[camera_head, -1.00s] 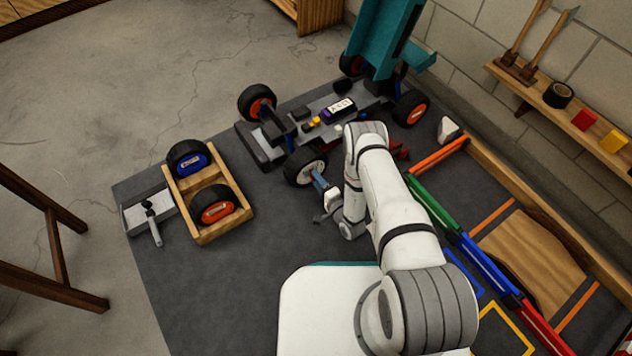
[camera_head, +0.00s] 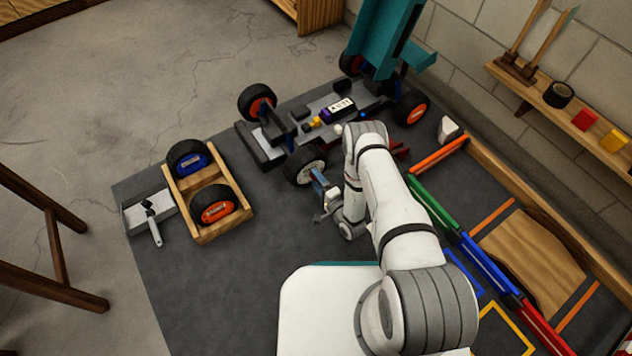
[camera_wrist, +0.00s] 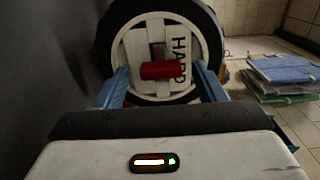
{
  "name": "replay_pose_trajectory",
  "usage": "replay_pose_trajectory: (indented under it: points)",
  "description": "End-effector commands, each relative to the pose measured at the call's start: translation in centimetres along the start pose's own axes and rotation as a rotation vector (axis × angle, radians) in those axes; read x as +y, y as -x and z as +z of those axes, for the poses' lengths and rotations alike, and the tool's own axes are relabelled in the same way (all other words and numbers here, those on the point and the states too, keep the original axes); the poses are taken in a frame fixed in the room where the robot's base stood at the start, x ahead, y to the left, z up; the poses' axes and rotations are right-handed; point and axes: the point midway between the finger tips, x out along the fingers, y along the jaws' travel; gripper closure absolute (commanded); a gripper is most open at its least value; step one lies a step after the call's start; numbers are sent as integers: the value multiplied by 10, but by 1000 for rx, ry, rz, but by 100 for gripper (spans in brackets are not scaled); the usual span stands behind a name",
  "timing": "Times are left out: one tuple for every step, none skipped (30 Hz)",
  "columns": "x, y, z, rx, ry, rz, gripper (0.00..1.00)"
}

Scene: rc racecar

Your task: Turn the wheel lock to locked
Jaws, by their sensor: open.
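The front wheel (camera_head: 305,165) of the car has a black tyre and a white face. In the wrist view the wheel (camera_wrist: 202,18) fills the upper middle, with "HARD" lettering turned sideways. A red wheel lock (camera_wrist: 162,70) sticks out from its hub as a short bar, lying about level in that view. My gripper (camera_head: 316,178) is in front of the wheel. In the wrist view its blue fingers (camera_wrist: 162,77) are apart, one on each side of the red lock, with gaps between. The lock is too small to make out in the head view.
The car chassis (camera_head: 293,140) stands behind the wheel, its teal body (camera_head: 385,40) raised. A wooden crate (camera_head: 206,236) with two wheels is at the left, beside a grey block with a handle (camera_head: 150,222). Coloured rails (camera_head: 433,205) lie to the right. Dark mat is clear at front left.

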Motion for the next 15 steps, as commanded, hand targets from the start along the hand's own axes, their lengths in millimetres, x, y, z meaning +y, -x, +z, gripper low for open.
replay_pose_trajectory:
  points:
    - [0,0,0,0,0,-1,36]
    - [0,1,0,1,0,0,36]
    - [-1,3,0,1,0,0,36]
    - [-1,5,-1,2,0,0,36]
    - [-1,8,-1,2,0,1,36]
    - [-2,14,-1,4,-1,1,36]
    - [-2,18,-1,4,-1,2,36]
    - [-2,24,-1,3,-2,2,36]
    - [-3,31,0,4,-2,3,36]
    - [-2,37,-1,5,-2,3,36]
    - [-2,42,-1,4,-3,3,36]
    - [-2,49,0,4,-2,3,36]
    - [-2,54,0,4,-2,3,36]
    - [-2,59,0,4,-2,2,36]
    - [-2,64,0,4,-2,2,36]
